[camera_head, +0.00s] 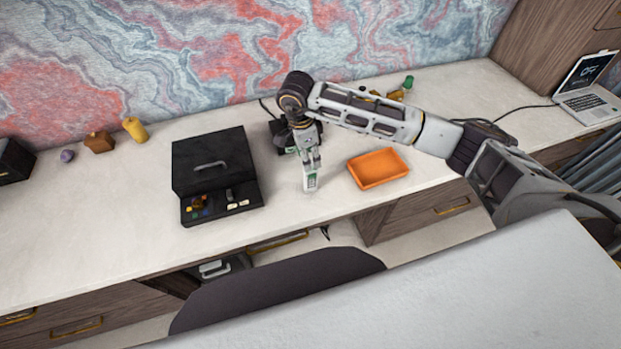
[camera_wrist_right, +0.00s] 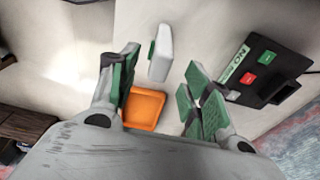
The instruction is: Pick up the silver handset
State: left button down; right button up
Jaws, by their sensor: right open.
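The silver handset (camera_head: 311,182) is a small pale block with a green face, on the pale desk (camera_head: 331,205) just below my right gripper. In the right wrist view the handset (camera_wrist_right: 162,55) shows beyond the fingers, with green on its left side. My right gripper (camera_head: 309,158) points down over it. In the wrist view its green-padded fingers (camera_wrist_right: 160,72) are spread apart, with the handset lying between their lines. I cannot tell how far the tips are from it. My left gripper is not in view.
An orange tray (camera_head: 377,168) stands right of the handset. A black case (camera_head: 212,160) with small items stands left. A laptop (camera_head: 586,95) is far right.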

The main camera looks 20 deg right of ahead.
aim_at(311, 177)
jog(key=shift+d+f+p, duration=0.15)
jog(key=shift+f, duration=0.65)
jog(key=shift+d+f+p, duration=0.1)
jog(key=shift+f+p, duration=0.05)
jog(key=shift+f, duration=0.65)
grip_shut()
